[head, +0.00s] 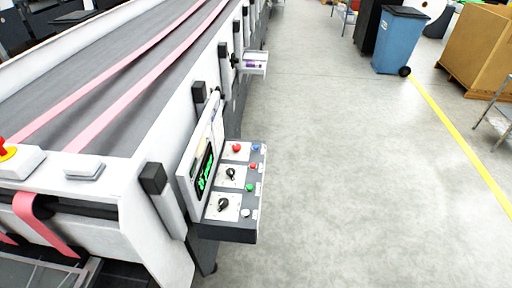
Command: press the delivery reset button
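A control panel (228,232) sticks out from the side of the folder gluer, with an upright screen (204,170) showing green marks. On its sloped face are a blue button (256,148), a small red button (253,166), a green button (249,187) and a white button (245,212) along the right edge. A larger red button (237,148) and two black rotary knobs (231,174) sit on white plates to their left. The labels are too small to read, so I cannot tell which button is the delivery reset. Neither of my grippers is in view.
The long machine bed (110,85) with pink belts fills the left. A red emergency stop (6,152) sits at the left edge. A smaller panel (254,62) juts out farther back. Grey floor (350,180) is clear right of the panel; a blue bin (400,42) stands beyond.

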